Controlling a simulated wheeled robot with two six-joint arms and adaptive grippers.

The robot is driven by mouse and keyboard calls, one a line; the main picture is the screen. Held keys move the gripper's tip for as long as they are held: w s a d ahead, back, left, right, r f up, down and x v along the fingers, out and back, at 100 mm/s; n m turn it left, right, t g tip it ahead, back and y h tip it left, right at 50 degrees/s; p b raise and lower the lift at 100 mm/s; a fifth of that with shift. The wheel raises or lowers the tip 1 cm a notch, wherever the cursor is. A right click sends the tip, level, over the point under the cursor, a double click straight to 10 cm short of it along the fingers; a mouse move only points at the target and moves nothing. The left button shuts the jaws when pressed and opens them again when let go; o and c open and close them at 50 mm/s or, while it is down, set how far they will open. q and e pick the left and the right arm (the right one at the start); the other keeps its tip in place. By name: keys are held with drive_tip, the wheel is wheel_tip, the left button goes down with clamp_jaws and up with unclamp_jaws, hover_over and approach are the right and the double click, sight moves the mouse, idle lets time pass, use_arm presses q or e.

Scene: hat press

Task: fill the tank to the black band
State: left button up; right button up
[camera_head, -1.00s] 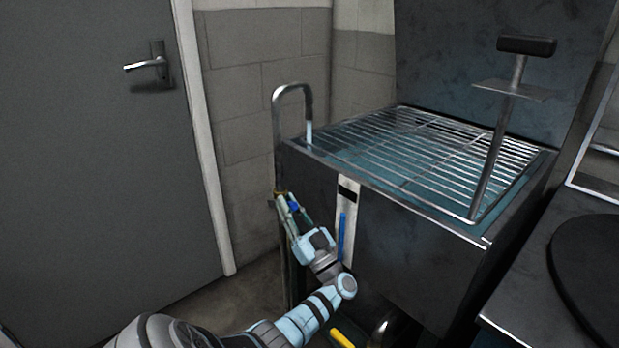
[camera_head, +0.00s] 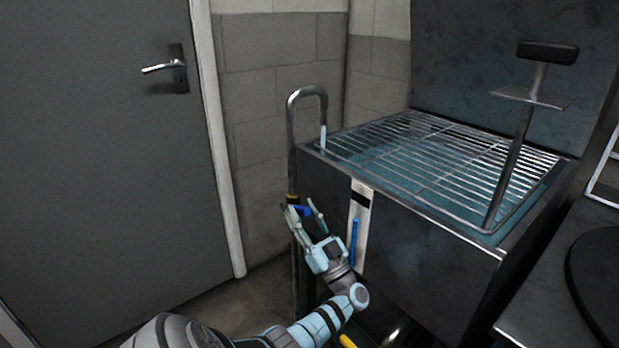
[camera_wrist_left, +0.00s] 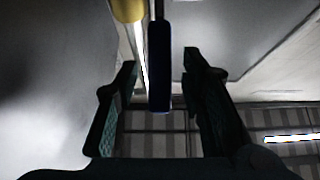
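The tank (camera_head: 410,245) is a dark metal box with bluish water (camera_head: 350,160) under a wire rack. On its front, a white gauge strip (camera_head: 367,188) carries a black band (camera_head: 361,199). The blue gauge column (camera_head: 354,240) ends below the band. A bent pipe (camera_head: 291,130) curves over the tank's left corner, with a pale blue stream (camera_head: 323,138) at its spout. My left gripper (camera_head: 309,207) is open at the pipe's valve. The blue valve lever (camera_wrist_left: 160,65) lies between its spread fingers (camera_wrist_left: 164,85), with gaps on both sides. The yellow valve body (camera_wrist_left: 128,9) shows above.
A wire rack (camera_head: 430,150) covers the tank top. A post with a black handle (camera_head: 547,52) stands at its right. A dark counter with a round black plate (camera_head: 597,280) is at the right. A grey door (camera_head: 100,150) is at the left.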

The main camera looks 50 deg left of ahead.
use_arm(q)
drive_tip(key=v, duration=1.1)
drive_tip(key=shift+d, duration=0.15)
